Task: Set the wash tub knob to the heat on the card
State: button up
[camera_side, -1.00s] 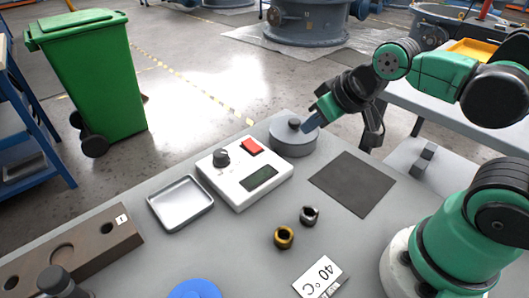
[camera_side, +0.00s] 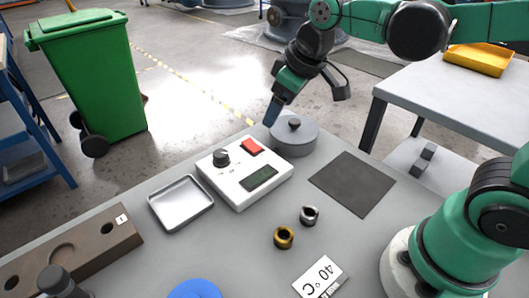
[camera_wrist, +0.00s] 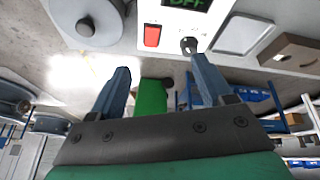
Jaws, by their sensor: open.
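The wash tub control box (camera_side: 245,172) is white, with a black knob (camera_side: 221,158), a red switch (camera_side: 251,146) and a dark display (camera_side: 258,178). In the wrist view the display (camera_wrist: 185,3) reads OFF in green, and the knob (camera_wrist: 189,45) is near the right fingertip, apart from it. The card (camera_side: 320,277) reads 40 °C and lies at the table's front. A round grey lidded tub (camera_side: 293,138) stands behind the box. My gripper (camera_side: 272,112) is above the back edge of the box and tub. Its blue fingers (camera_wrist: 160,82) are open and empty.
A metal tray (camera_side: 181,203) lies left of the box, near a brown block with holes (camera_side: 75,249). Brass (camera_side: 284,237) and steel (camera_side: 309,215) nuts and a dark mat (camera_side: 352,183) lie in front and right. A green bin (camera_side: 92,75) stands beyond the table.

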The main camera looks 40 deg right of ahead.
jog(key=w+a+f+n+g, duration=0.2)
jog(key=w+a+n+g, duration=0.15)
jog(key=w, duration=0.25)
jog(key=n+g, duration=0.1)
jog(key=n, duration=0.3)
send_over(221, 152)
notch_tip(221, 152, down, 5)
jog(key=shift+s+r, duration=0.15)
jog(key=shift+r, duration=0.05)
jog(key=shift+a+f, duration=0.1)
jog(key=shift+f, duration=0.5)
notch_tip(221, 152, down, 5)
grip_shut()
